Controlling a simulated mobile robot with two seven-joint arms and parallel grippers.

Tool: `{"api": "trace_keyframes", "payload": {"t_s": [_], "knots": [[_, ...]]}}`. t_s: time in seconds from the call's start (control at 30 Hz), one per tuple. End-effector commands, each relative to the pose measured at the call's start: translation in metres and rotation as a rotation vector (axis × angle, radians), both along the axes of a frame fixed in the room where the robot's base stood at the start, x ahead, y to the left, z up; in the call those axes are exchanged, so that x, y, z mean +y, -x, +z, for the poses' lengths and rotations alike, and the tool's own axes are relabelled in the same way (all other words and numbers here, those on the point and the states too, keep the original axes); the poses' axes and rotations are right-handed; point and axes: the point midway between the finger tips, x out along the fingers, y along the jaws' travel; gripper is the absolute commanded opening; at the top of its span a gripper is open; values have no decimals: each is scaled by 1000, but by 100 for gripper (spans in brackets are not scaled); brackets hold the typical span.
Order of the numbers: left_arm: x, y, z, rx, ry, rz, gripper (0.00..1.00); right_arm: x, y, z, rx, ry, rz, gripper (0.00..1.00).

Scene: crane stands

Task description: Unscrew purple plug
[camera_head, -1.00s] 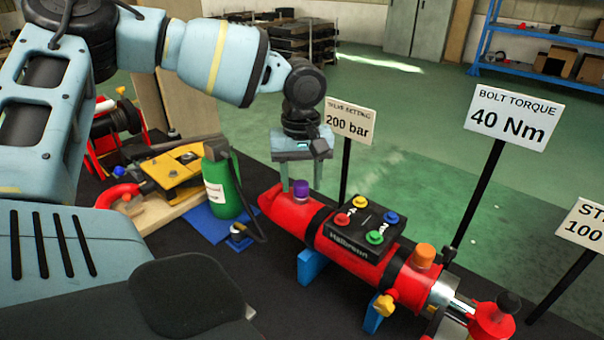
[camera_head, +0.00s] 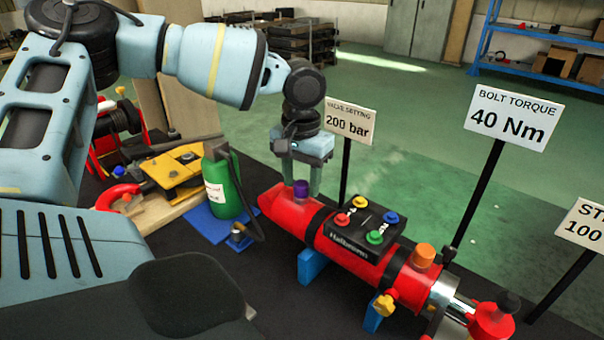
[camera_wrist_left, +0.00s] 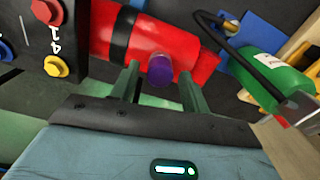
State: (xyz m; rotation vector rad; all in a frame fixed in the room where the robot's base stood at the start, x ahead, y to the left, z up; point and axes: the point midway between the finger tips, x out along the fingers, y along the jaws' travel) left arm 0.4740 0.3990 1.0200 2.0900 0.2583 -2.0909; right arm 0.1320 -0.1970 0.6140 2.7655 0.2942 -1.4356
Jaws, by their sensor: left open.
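The purple plug (camera_head: 301,189) stands on the top of the red cylinder (camera_head: 283,212), near its left end. It also shows in the left wrist view (camera_wrist_left: 160,71), where it lies between the two finger tips. My left gripper (camera_head: 303,186) points down over the plug, open, with one finger on either side. The wrist view (camera_wrist_left: 158,78) shows a gap between each finger and the plug. I cannot tell how far down the fingers reach along the plug. My right gripper is not in view.
A black box with coloured buttons (camera_head: 358,234) sits on the cylinder beside the plug. An orange plug (camera_head: 424,256) stands farther right. A green bottle (camera_head: 221,184) with a black hose is at the left. The 200 bar sign (camera_head: 348,122) stands close behind the gripper.

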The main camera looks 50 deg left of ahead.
Motion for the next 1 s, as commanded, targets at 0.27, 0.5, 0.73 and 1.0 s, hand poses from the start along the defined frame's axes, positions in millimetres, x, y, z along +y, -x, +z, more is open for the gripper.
{"api": "trace_keyframes", "payload": {"t_s": [0.27, 0.5, 0.73, 1.0], "knots": [[0, 0, 0, 0, 1, -207, 46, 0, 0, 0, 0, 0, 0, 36], [0, 0, 0, 0, 0, -256, 46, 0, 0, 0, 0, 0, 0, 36], [0, 0, 0, 0, 0, -511, 46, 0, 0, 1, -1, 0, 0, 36], [0, 0, 0, 0, 0, -662, 46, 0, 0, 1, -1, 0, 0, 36]]}}
